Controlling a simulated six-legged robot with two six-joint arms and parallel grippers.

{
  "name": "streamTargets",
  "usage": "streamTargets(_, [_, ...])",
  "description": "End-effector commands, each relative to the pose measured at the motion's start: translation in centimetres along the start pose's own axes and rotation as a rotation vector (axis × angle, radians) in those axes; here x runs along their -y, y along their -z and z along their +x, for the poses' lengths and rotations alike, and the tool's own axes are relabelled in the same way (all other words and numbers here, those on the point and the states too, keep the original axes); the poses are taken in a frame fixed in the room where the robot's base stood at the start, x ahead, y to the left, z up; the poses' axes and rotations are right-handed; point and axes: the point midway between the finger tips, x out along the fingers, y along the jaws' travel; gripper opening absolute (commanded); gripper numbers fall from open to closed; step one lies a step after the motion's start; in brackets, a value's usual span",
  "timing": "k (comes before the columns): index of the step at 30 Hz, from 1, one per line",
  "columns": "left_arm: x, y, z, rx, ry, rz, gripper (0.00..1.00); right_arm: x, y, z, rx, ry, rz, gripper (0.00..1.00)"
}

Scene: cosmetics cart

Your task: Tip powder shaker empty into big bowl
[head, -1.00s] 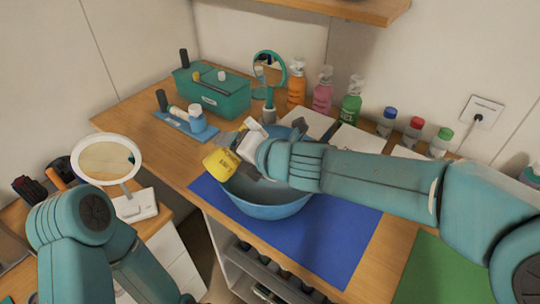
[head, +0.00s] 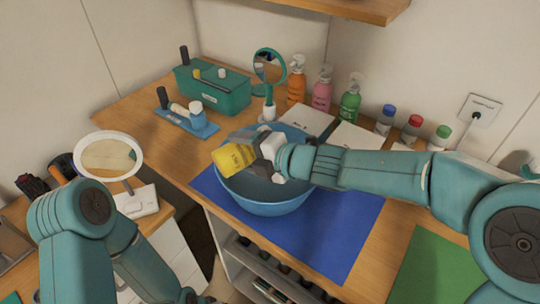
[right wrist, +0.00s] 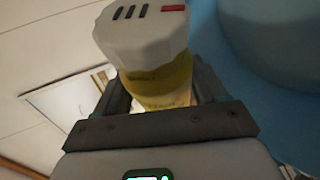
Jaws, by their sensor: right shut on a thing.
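The yellow powder shaker (head: 233,160) is held tilted over the left part of the big blue bowl (head: 265,207). My right gripper (head: 248,150) is shut on it. In the right wrist view, the shaker (right wrist: 160,85) has a yellow body between the fingers and a white faceted end with dark slots and a red mark. The blue bowl fills the upper right there (right wrist: 285,90). I cannot see any powder falling, and the bowl's inside is partly hidden by my right arm. My left arm shows at the left, but its gripper is out of view.
The bowl stands on a blue mat (head: 335,235). Behind it are a round mirror (head: 268,68), spray bottles (head: 350,98) and capped bottles (head: 412,128). A teal box (head: 212,92) stands at the back left. A white mirror (head: 110,157) stands at the left. A green mat (head: 435,265) is clear.

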Motion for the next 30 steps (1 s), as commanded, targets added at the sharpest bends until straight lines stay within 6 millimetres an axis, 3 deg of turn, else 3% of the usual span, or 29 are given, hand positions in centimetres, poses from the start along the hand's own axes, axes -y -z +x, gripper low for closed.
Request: streamTargets(30, [-0.5,0.0,-1.5,0.000,0.000,0.000,0.84,0.2,-0.4,-0.1,-0.054,-0.062,0.149,0.38])
